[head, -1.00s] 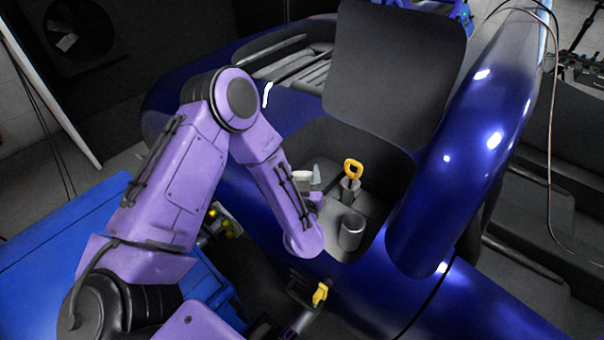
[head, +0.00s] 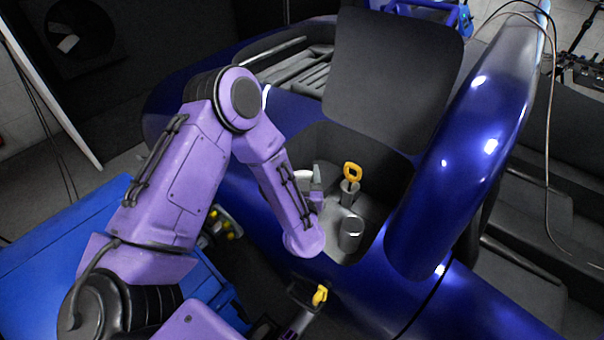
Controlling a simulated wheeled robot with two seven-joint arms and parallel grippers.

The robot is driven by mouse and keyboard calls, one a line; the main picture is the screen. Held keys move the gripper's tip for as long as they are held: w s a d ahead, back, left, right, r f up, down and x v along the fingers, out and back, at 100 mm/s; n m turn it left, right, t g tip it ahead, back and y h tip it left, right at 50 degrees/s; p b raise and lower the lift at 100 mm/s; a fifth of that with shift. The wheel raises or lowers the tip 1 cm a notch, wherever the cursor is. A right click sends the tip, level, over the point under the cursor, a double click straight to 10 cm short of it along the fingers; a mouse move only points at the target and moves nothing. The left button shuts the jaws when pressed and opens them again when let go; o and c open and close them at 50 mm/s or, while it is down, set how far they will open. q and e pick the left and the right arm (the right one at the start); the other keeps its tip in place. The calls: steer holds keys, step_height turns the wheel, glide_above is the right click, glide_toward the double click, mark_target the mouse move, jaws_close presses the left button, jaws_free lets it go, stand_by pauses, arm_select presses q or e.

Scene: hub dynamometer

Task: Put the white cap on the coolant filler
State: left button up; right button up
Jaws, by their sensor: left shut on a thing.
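The white cap (head: 304,175) shows as a small pale shape in the engine bay, just right of my purple forearm. My left gripper (head: 312,177) is in the bay with a grey finger against it; the gripper is shut on the cap, though forearm and wrist hide much of both. A short grey upright cylinder (head: 350,236), which looks like the coolant filler, stands in the bay to the lower right of the cap, apart from it. Its top shows a pale rim and no white cap.
A yellow-handled stick (head: 351,172) stands up in the bay between cap and cylinder, to the right. The open dark lid (head: 390,85) rises behind. The blue glossy body (head: 440,190) walls the right side. A yellow fitting (head: 320,296) is at the front below.

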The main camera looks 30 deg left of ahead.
stand_by(0.3)
arm_select(q)
steer(key=shift+f+b, duration=0.55)
steer(key=shift+f, duration=0.3)
steer(key=o, duration=0.8)
steer(key=shift+c, duration=0.2)
